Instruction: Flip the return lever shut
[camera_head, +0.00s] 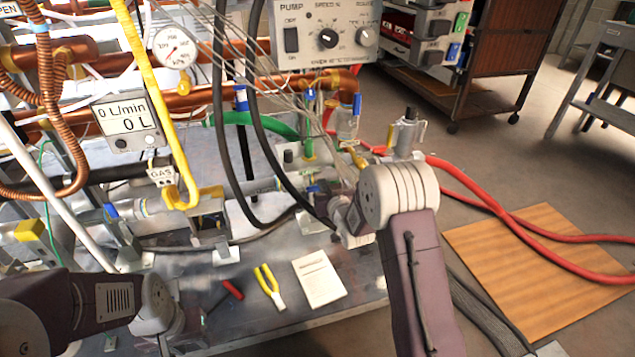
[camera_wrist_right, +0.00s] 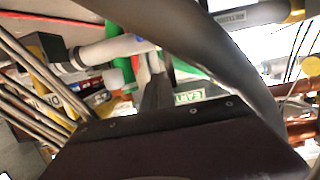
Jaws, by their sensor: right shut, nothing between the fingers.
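No lever can be read as the return one. In the head view, a blue lever (camera_head: 241,99) sits on the piping at the centre, and a small yellow lever (camera_head: 356,158) sits right of it. My right gripper (camera_head: 322,198) reaches left into the valve cluster below the green pipe (camera_head: 258,120); its fingertips are hard to make out there. In the right wrist view my right gripper (camera_wrist_right: 156,75) is shut and empty, close to a grey pipe (camera_wrist_right: 112,50) and green parts. Contact cannot be told. My left gripper (camera_head: 172,342) is low at the left, its fingers unclear.
Black hoses (camera_head: 222,110) and thin wires hang in front of the piping. Red hoses (camera_head: 480,200) cross the right side above a wooden board (camera_head: 540,260).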

